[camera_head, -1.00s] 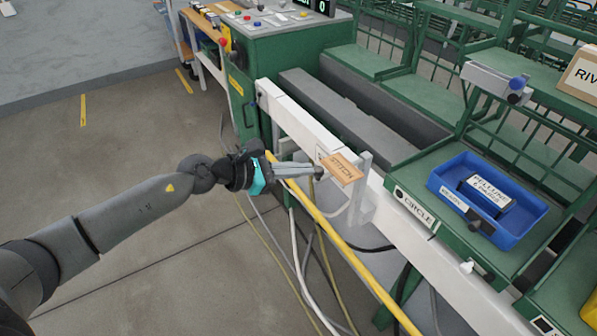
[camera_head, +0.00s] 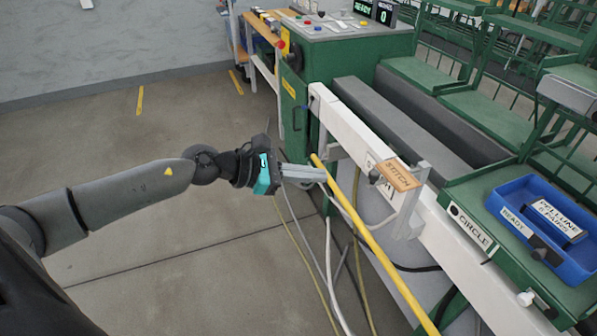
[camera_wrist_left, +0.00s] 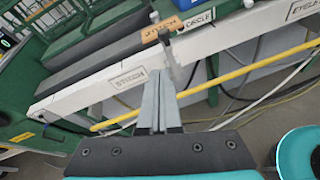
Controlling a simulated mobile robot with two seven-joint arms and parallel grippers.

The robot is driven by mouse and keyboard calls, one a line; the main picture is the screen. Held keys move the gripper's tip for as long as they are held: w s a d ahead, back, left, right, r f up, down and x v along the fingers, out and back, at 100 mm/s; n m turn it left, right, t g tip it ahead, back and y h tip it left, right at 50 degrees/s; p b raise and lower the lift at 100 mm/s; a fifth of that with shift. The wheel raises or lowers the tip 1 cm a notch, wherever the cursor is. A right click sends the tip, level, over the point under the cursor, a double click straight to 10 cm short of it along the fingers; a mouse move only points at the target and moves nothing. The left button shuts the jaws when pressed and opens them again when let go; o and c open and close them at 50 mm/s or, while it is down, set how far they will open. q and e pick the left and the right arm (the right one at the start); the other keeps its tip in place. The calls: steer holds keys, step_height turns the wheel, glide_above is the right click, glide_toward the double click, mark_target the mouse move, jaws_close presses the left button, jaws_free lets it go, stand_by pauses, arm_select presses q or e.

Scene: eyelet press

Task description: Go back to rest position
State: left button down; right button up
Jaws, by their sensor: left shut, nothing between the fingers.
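My left gripper (camera_head: 318,173) is shut and empty at the end of my left arm, which reaches in from the left. Its tips point at the white rail of the green machine, just short of a small dark knob (camera_head: 375,176) below the wooden STITCH tag (camera_head: 399,175). A clear gap lies between the tips and the knob in the head view. In the left wrist view the closed fingers (camera_wrist_left: 157,85) point up toward the rail, with the wooden tag (camera_wrist_left: 178,24) beyond them. My right gripper is not in view.
A yellow pole (camera_head: 375,240) slants past the fingertips, with hoses (camera_head: 328,270) hanging below. The white rail (camera_head: 345,122) runs along the green machine (camera_head: 345,65). A blue bin (camera_head: 511,220) stands at right. The floor (camera_head: 170,255) at left is clear.

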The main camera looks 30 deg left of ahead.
arm_select(q)
steer(key=shift+v, duration=1.6)
steer(key=shift+r, duration=0.15)
steer(key=a+f+n+t+y, duration=0.25)
steer(key=a+f+n, duration=0.25)
steer(key=f+n, duration=0.45)
steer(key=a+f+n+t+y, duration=0.1)
steer(key=a+f+n+y, duration=0.4)
steer(key=f+n, duration=0.5)
steer(key=s+a+f+n+g+y, duration=0.2)
steer(key=s+f+n, duration=0.5)
steer(key=f+n, duration=0.35)
steer(key=s+d+f+n+g+y, duration=0.1)
steer(key=s+d+f+n+g, duration=0.1)
steer(key=s+f+n, duration=0.35)
steer(key=s+d+f+n+g, duration=0.2)
steer(key=s+d+f+g, duration=0.1)
steer(key=s+f, duration=0.45)
steer(key=s+d+f+n+g, duration=0.2)
steer(key=s+d+f+n, duration=0.2)
steer(key=s, duration=0.4)
steer(key=s+d+f+n+g, duration=0.3)
steer(key=s+d+f+n, duration=0.1)
steer(key=s+d, duration=0.3)
steer(key=shift+s+h, duration=0.45)
steer(key=shift+s, duration=0.6)
steer(key=c, duration=1.6)
jaws_free()
steer(key=shift+w+f, duration=0.1)
steer(key=shift+f, duration=0.05)
